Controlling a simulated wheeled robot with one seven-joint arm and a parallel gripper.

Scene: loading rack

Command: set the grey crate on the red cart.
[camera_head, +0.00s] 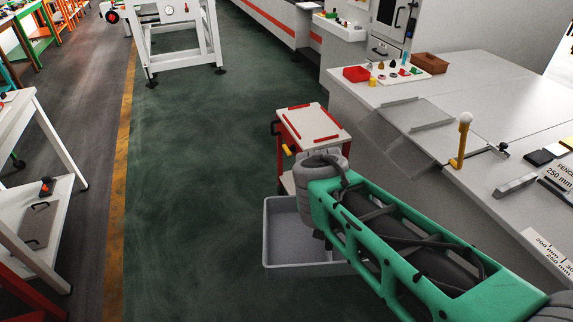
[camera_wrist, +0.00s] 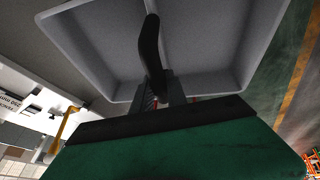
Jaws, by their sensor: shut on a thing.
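The grey crate (camera_head: 282,228) is an open, shallow box, partly hidden behind my arm in the head view. In the wrist view the crate's inside (camera_wrist: 205,40) fills the upper middle. My gripper (camera_wrist: 160,97) is shut on the crate's near wall, with one dark finger showing inside the crate. In the head view my arm hides the gripper. The red cart (camera_head: 311,124) stands on the floor beyond the crate, by the bench. Its light top has red strips and looks empty. In the picture the crate lies below and nearer than the cart, apart from its top.
A long grey bench (camera_head: 460,95) runs along the right, with a yellow post (camera_head: 461,143), a red bin (camera_head: 356,73) and small items. A white rack (camera_head: 36,180) stands at the left. The green floor between is clear.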

